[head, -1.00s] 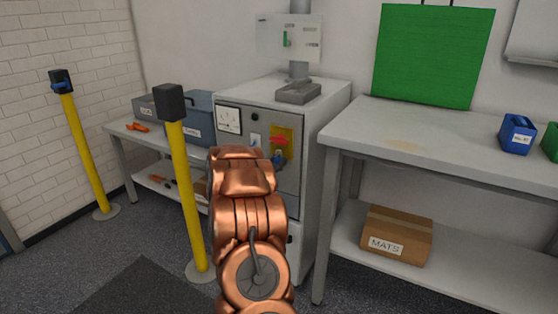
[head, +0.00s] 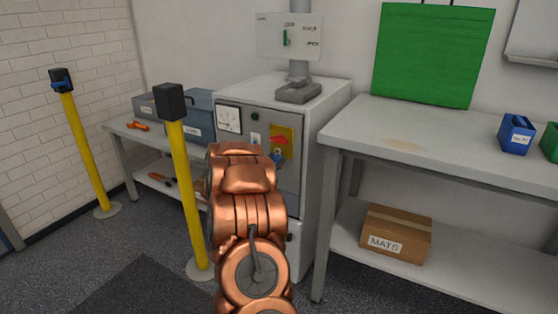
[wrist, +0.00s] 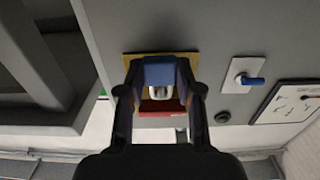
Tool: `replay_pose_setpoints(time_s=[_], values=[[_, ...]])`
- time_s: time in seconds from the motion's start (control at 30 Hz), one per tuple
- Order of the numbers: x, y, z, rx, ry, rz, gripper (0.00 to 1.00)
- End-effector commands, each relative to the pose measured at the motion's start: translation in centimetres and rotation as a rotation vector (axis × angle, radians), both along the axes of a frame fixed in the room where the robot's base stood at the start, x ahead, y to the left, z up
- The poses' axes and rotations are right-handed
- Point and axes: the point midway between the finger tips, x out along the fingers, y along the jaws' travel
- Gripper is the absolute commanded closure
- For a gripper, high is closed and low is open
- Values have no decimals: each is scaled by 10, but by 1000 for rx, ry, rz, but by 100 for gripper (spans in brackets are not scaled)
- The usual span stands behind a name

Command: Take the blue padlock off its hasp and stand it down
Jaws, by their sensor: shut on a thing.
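The blue padlock (wrist: 160,71) sits between the two fingers of my gripper (wrist: 160,88) in the wrist view, and the gripper is shut on its body. Its metal shackle (wrist: 157,94) lies beside the red switch handle (wrist: 160,107), in front of the yellow plate (wrist: 131,60). I cannot tell whether the shackle is still through the hasp. In the head view a bit of the padlock (head: 277,153) shows just below the red handle (head: 279,139) on the cabinet's yellow plate (head: 289,149). My copper arm hides the gripper there.
The grey cabinet (head: 323,150) stands between a low bench (head: 118,127) and a larger bench (head: 360,125) with mostly clear top. A yellow post (head: 187,200) stands close left of my arm. A blue knob (wrist: 252,81) is on the panel.

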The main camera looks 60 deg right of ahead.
Motion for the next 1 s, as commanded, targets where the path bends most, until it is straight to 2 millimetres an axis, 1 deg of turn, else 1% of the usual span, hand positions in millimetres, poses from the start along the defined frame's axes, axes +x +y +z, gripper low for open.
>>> replay_pose_setpoints(time_s=[1.0], values=[[-1, 33, 1, 0, 0, 2, 90]])
